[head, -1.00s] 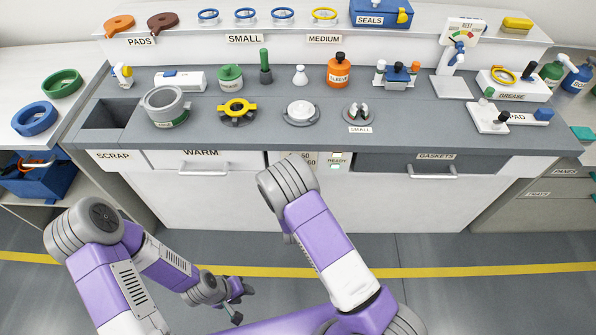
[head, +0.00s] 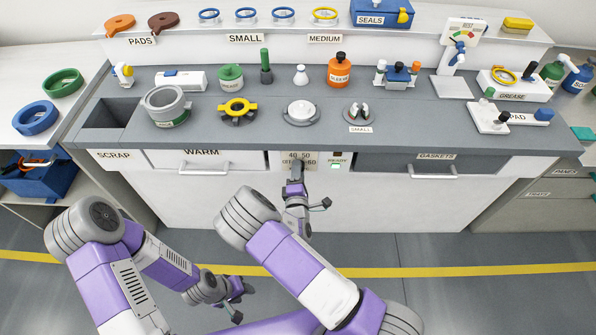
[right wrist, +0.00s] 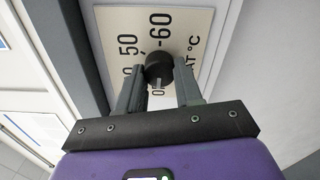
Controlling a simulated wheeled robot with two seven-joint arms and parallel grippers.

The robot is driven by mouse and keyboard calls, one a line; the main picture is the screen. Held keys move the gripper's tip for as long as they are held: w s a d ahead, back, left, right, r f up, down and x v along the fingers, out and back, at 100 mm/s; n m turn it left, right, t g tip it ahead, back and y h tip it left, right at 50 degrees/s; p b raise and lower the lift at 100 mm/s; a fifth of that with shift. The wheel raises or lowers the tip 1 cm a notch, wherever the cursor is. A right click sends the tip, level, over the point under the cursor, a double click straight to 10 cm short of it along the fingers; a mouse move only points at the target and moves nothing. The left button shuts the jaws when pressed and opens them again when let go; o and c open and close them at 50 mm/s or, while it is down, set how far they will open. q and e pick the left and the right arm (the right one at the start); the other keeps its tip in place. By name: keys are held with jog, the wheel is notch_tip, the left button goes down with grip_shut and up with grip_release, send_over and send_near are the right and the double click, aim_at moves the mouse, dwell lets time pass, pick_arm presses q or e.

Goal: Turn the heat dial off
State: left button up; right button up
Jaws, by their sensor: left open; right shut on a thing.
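The heat dial (right wrist: 158,66) is a small dark round knob on a cream plate (right wrist: 205,20) marked 50, 60 and °C in the right wrist view. Its pointer direction cannot be told. My right gripper (right wrist: 158,78) is shut on the dial, one finger on each side of it. In the head view the plate (head: 288,156) sits on the bench front between two drawers, and my right gripper (head: 297,172) reaches it and hides the dial there. My left gripper (head: 238,302) is open and empty, low over the floor and away from the bench.
The WARM drawer (head: 205,165) is left of the plate and the GASKETS drawer (head: 432,166) right; both have protruding handles. A READY indicator (head: 337,164) is just right of the plate. Cups, rings and fixtures stand on the benchtop above. The floor before the bench is clear.

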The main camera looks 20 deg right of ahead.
jog(key=shift+s+d+f+n, duration=0.1)
jog(key=shift+n, duration=0.3)
jog(key=o, duration=1)
jog(key=shift+o, duration=0.2)
jog(key=p+v, duration=0.1)
jog(key=v, duration=0.6)
jog(key=shift+s, duration=0.25)
